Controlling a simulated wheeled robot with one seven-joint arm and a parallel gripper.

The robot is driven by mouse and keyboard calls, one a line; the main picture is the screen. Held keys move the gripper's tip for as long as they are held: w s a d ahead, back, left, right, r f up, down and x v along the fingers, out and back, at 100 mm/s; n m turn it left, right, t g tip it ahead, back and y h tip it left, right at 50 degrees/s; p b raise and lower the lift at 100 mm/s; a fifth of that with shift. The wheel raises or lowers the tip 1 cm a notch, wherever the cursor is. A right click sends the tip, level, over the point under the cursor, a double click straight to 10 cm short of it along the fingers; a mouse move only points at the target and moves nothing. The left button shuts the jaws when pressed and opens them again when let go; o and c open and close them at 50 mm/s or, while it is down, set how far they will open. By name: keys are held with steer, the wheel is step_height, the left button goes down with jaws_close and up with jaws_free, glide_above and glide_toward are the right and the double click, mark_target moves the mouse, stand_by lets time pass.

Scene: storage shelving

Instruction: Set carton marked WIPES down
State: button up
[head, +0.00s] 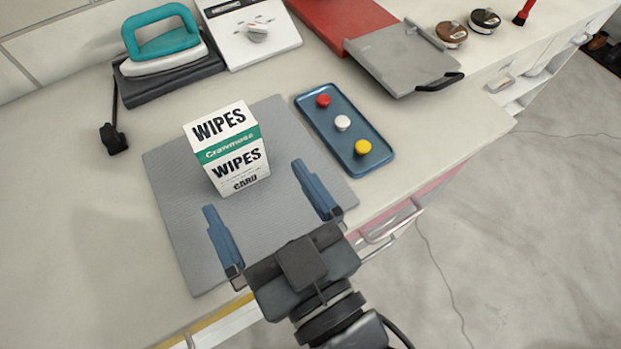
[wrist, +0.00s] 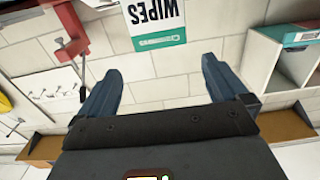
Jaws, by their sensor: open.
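The white carton marked WIPES (head: 238,172), with a green band, stands upright on the grey mat (head: 185,245) on the counter. In the wrist view the carton (wrist: 156,18) shows upside down at the top, past the fingertips. My gripper (head: 262,187) is open, its two blue fingers spread apart on the near side of the carton. The fingers do not touch the carton, and nothing is between them. In the wrist view my gripper (wrist: 158,62) also shows empty.
A blue tray (head: 377,172) with red, white and yellow knobs lies right of the mat. An iron (head: 165,62) with a teal handle rests on a dark base at the back left. A grey panel (head: 400,55) lies at the back right.

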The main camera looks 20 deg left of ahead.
steer(key=shift+d, duration=0.1)
steer(key=d+f+m+t+h, duration=0.25)
steer(key=d+f+h, duration=0.2)
steer(key=d, duration=0.75)
steer(key=s+d+m+h, duration=0.7)
steer(key=s+d+h, duration=0.2)
steer(key=s+d, duration=0.6)
steer(key=d, duration=0.4)
steer(key=shift+s+d+f+t, duration=0.25)
steer(key=shift+s+d+t, duration=0.05)
steer(key=shift+s+t, duration=0.1)
steer(key=shift+m, duration=0.25)
steer(key=shift+c, duration=0.3)
